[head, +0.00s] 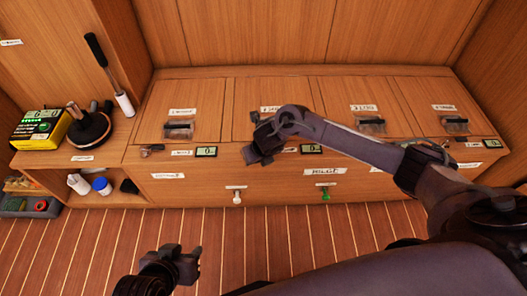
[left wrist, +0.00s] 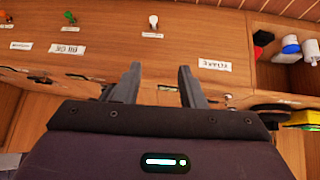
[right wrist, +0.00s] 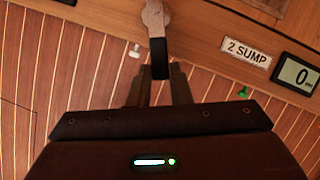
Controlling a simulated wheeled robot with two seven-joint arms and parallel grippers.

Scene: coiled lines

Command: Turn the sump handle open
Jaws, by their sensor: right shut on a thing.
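The sump handle (right wrist: 153,18) shows in the right wrist view as a grey metal lever with a black grip, beside the "2 SUMP" label (right wrist: 246,53). My right gripper (right wrist: 158,84) is shut on the handle's black end. In the head view my right gripper (head: 260,150) is at the front edge of the bench and hides the handle. A display (right wrist: 297,75) right of the label reads 0. My left gripper (head: 182,262) is low over the floor at the front left; in the left wrist view its fingers (left wrist: 160,78) are apart and empty.
A similar lever (head: 150,149) sits further left by another display (head: 206,151). A white knob (head: 237,195) and a green knob (head: 325,192) stick out of the bench front.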

